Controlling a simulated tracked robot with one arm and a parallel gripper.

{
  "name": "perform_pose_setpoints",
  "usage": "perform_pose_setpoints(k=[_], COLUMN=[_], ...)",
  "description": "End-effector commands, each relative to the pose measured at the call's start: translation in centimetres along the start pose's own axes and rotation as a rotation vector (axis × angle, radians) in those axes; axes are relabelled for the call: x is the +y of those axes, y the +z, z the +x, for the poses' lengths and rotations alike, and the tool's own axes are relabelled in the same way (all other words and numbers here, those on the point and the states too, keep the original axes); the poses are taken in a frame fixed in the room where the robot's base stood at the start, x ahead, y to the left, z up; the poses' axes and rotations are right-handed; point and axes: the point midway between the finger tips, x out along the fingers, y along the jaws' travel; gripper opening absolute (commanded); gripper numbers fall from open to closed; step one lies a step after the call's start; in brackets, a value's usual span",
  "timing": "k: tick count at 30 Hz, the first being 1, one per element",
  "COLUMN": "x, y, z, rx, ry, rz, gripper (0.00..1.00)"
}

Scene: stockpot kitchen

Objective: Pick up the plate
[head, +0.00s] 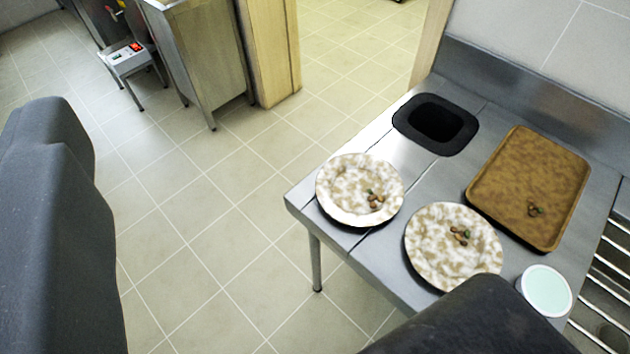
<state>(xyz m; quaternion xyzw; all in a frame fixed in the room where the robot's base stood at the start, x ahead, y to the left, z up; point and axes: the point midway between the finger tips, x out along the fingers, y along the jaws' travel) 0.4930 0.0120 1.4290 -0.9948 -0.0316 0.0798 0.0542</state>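Two round plates with mottled brown and white surfaces stand on the steel counter. One plate (340,190) is at the counter's left corner, close to the edge. The other plate (440,250) is nearer and to its right. Each has a few small brown and green scraps on it. My gripper (268,205) is open, with one dark finger at the left edge and the other at the bottom right. The right finger covers a bit of the counter's near side, below the nearer plate.
The steel counter (405,205) has a black-rimmed square hole (437,122) at the back. A brown tray (520,185) with scraps lies on the right, a pale green-topped cup (546,290) nearer. A rack (605,290) is beyond. Open tiled floor (220,230) lies left, with steel units behind.

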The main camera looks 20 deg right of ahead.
Motion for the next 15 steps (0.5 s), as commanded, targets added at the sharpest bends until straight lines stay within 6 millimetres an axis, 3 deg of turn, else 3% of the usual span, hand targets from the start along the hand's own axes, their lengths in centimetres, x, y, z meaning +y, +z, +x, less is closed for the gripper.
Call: perform_pose_setpoints(k=[3, 7, 11, 15], x=[-1.4, -1.3, 0.5, 4.0], y=[0.4, 0.2, 1.7, 5.5], z=[3.6, 7.5, 11.4, 15.8], rx=[0.084, 0.206, 0.309, 0.406], ry=[-0.1, -0.179, -0.19, -0.121], rz=[0.18, 0.447, 0.725, 1.009], gripper=[0.09, 0.09, 0.09, 0.09])
